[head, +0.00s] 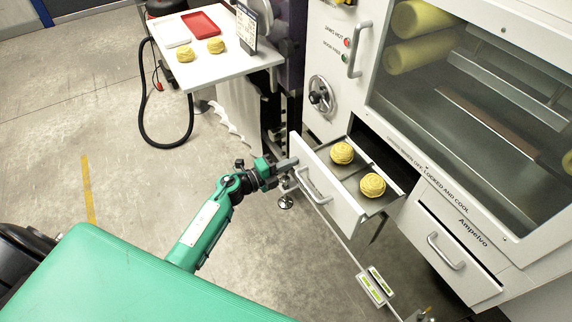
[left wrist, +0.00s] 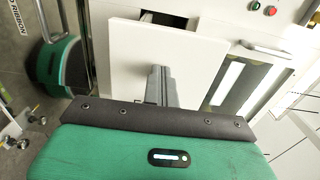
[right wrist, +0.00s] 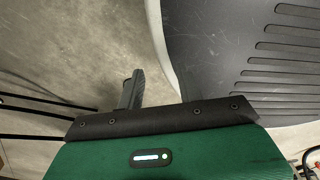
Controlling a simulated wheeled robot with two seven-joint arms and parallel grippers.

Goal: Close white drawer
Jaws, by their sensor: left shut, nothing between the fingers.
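The white drawer (head: 331,193) stands pulled out of the white machine, with a bar handle (head: 313,186) on its front. Two round yellow patterned pieces (head: 342,153) (head: 373,186) lie inside it. My left gripper (head: 291,163) is shut and empty at the left end of the drawer front, at or very near its edge; contact cannot be told. In the left wrist view its fingers (left wrist: 160,84) are together in front of a plain white panel. My right gripper (right wrist: 132,90) shows in the right wrist view with its fingers together and nothing visible between them, above the grey floor.
A second drawer (head: 451,252) to the right is shut. A handwheel (head: 321,96) and a door handle (head: 359,50) stick out above the open drawer. A white table (head: 225,72) with trays and yellow pieces stands at the back left. Bare floor (head: 120,130) lies left.

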